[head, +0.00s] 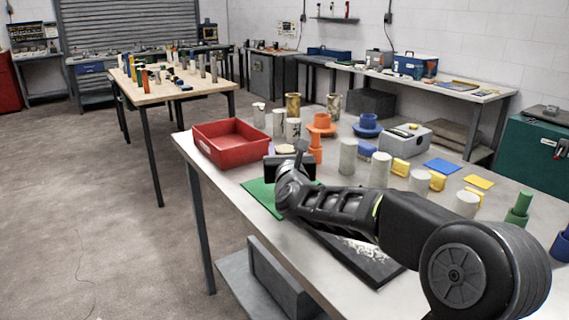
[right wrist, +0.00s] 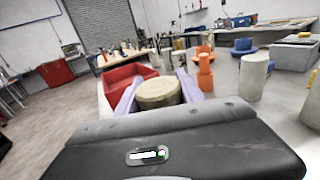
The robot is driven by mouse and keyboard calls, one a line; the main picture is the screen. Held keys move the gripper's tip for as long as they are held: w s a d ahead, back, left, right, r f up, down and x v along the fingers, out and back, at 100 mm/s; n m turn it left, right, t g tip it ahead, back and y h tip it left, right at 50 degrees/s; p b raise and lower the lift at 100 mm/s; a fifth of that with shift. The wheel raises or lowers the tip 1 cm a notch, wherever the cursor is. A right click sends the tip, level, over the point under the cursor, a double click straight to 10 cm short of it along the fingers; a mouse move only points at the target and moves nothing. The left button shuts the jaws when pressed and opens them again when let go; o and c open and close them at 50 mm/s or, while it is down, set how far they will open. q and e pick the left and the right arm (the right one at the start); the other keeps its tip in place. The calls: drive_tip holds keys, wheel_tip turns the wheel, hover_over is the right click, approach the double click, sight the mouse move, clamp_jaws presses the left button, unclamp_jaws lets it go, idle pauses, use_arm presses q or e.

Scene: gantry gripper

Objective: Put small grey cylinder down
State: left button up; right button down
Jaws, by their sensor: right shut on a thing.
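My right gripper (right wrist: 158,90) is shut on a short grey-beige cylinder (right wrist: 158,92), with a pale finger on either side of it. In the head view my right arm reaches in from the right, and the top of the held cylinder (head: 285,149) shows just past the wrist, near the red tray (head: 213,152). The wrist hides most of the fingers there. In the right wrist view the red tray (right wrist: 112,77) is behind and left of the cylinder. I cannot tell whether the cylinder touches the table. My left gripper is not in view.
Grey cylinders (head: 348,156) stand on the table (head: 232,178) to the right, with yellow blocks and a blue square (head: 442,166). An orange stacked piece (head: 316,150) and several upright cylinders (head: 293,130) stand behind the gripper. A green mat (head: 258,196) lies near the front edge.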

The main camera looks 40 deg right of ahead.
wheel_tip(320, 180, down, 3)
drive_tip(key=shift+f, duration=0.15)
drive_tip(key=c, duration=0.7)
unclamp_jaws()
drive_tip(key=b+v, duration=0.1)
drive_tip(key=v, duration=1.1)
drive_tip(key=shift+b, duration=0.3)
